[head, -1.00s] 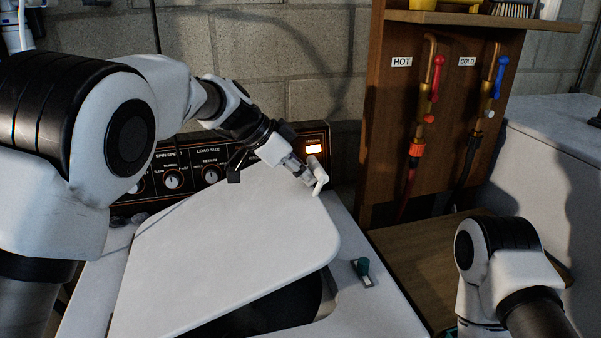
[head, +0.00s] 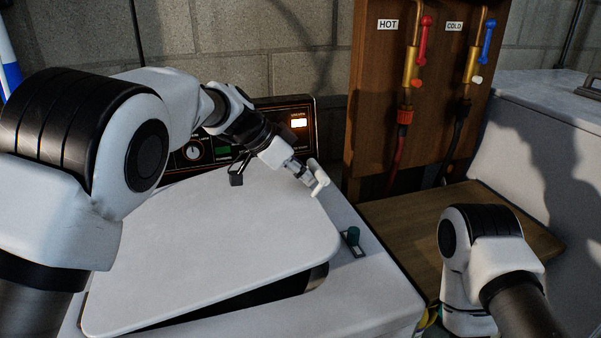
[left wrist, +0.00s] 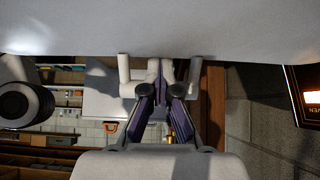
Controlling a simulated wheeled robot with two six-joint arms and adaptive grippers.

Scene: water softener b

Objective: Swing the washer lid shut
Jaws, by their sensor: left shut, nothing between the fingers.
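The white washer lid (head: 215,245) is tilted partway open in the head view, with a dark gap (head: 255,298) under its front and right edges. My left gripper (head: 317,184) is shut and empty. It lies over the lid's upper right area, close to its surface; I cannot tell whether it touches. In the left wrist view my left fingers (left wrist: 160,80) show shut, and the pale lid (left wrist: 150,25) fills the top of the picture. My right arm shows at lower right in the head view, but its gripper is not in view.
A wooden board with HOT and COLD taps (head: 412,60) rises behind a wooden surface (head: 410,215). A white unit (head: 540,140) stands at far right.

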